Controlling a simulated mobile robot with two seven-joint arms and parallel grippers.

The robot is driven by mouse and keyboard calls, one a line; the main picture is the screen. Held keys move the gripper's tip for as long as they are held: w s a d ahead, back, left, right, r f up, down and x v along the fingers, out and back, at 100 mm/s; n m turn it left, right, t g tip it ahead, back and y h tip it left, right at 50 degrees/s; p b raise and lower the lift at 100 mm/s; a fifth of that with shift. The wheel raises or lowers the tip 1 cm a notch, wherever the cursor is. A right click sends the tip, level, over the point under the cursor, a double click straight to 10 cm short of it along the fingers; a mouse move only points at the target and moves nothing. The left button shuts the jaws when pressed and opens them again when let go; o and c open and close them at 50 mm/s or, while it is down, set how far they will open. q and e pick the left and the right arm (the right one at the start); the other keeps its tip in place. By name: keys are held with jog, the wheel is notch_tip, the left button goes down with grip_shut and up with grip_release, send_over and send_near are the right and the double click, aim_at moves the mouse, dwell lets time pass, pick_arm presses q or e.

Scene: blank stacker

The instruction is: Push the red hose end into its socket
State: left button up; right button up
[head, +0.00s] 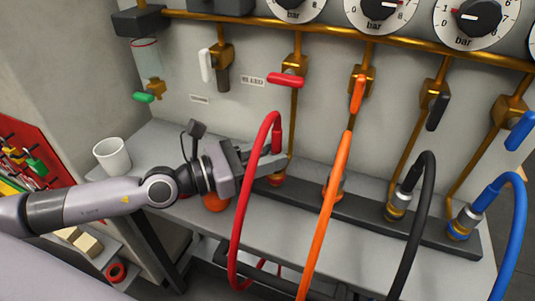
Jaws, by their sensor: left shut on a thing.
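The red hose (242,215) arcs up from below the bench and over, and its end (277,138) points down at the manifold's left end. My left gripper (278,161) reaches in from the left and is shut on the red hose end. The red-ringed socket (277,181) on the dark manifold bar is directly below the fingers. The fingers hide the tip of the hose end, so I cannot tell whether it touches or sits in the socket. My right gripper is not in view.
The orange hose (338,165), black hose (424,200) and blue hose (515,225) stand in the manifold (365,217) to the right. Valve levers and gauges are on the wall behind. A white cup (112,157) stands left on the bench. An orange round thing (215,203) is below my gripper.

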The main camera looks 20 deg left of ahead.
pick_arm(q)
jog(key=shift+f+b, duration=0.2)
jog(key=shift+b, duration=0.1)
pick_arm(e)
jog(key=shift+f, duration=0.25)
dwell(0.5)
pick_arm(q)
jog(key=o, duration=1.1)
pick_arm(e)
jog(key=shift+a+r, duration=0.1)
pick_arm(q)
jog(key=shift+s+a+f+b, duration=0.15)
jog(key=shift+a+f+b, duration=0.1)
jog(key=shift+b, duration=0.15)
jog(key=b+v, duration=0.5)
jog(key=b, duration=0.2)
jog(key=shift+s+a, duration=0.15)
jog(key=shift+a, duration=0.05)
jog(key=shift+s+a, duration=0.1)
jog(key=shift+s, duration=0.05)
jog(key=shift+s+a+r+b, duration=0.2)
jog(key=shift+s+b, duration=0.05)
jog(key=shift+b, duration=0.45)
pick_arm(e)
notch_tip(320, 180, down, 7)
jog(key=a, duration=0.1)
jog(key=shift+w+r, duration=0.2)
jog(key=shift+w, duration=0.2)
